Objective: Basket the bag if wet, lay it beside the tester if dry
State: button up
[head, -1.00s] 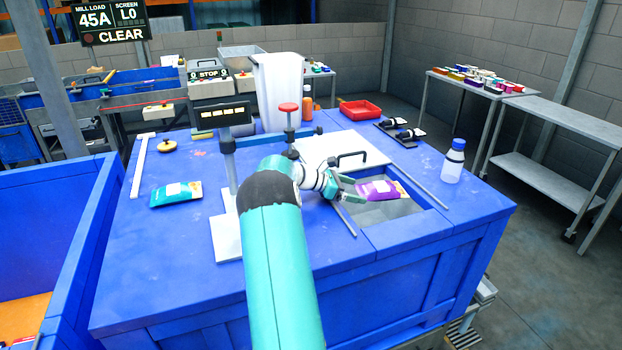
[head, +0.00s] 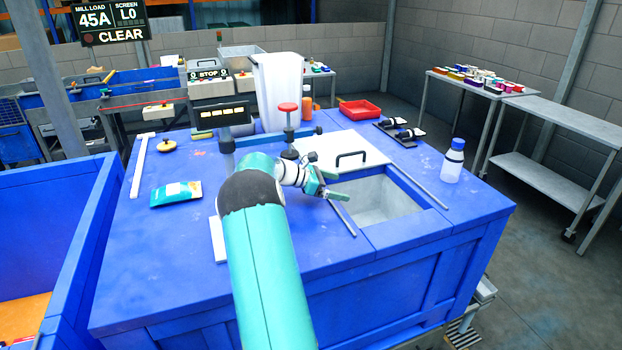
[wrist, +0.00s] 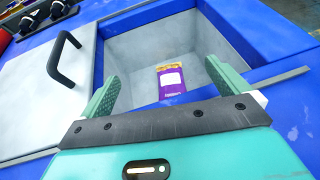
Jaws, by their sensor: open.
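A purple bag with a white label and a gold end (wrist: 171,84) lies down inside the square chute opening (wrist: 150,45), seen in the wrist view. It is hidden in the head view. My gripper (head: 333,184) is open and empty above the left edge of the opening (head: 372,200); its two fingers (wrist: 162,85) stand apart in the wrist view, with the bag well below them. A teal bag (head: 176,194) lies flat on the blue table, left of the tester with its display (head: 222,115). I cannot tell whether either bag is wet.
A white lid with a black handle (head: 340,150) lies behind the opening. A metal bar (head: 418,187) lies at its right, with a bottle (head: 453,161) beyond. A red tray (head: 360,110) stands at the back.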

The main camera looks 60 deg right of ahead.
jog(key=v, duration=0.8)
jog(key=shift+a+r, duration=0.15)
jog(key=shift+r, duration=0.05)
jog(key=w+a+r+m+t+y, duration=0.1)
jog(key=w+a+r+t, duration=0.15)
jog(key=a, duration=0.85)
jog(key=w+a+r+m+t+y, duration=0.15)
jog(key=a+r+t, duration=0.25)
jog(key=a, duration=0.6)
jog(key=w+a+r+m+t+y, duration=0.1)
jog(key=w+a+r+m+t, duration=0.2)
jog(key=a, duration=0.8)
jog(key=s+a+t+y, duration=0.1)
jog(key=s+a, duration=0.3)
jog(key=a, duration=0.5)
jog(key=s+a+f+m+t+y, duration=0.1)
jog(key=s+a+t+y, duration=0.1)
jog(key=a, duration=0.7)
jog(key=s+a+m+t+y, duration=0.1)
jog(key=s+a+t+y, duration=0.1)
jog(key=s+a, duration=0.4)
jog(key=a+t, duration=0.1)
jog(key=a, duration=0.3)
jog(key=shift+s+f+t, duration=0.2)
jog(key=shift+s+t, duration=0.15)
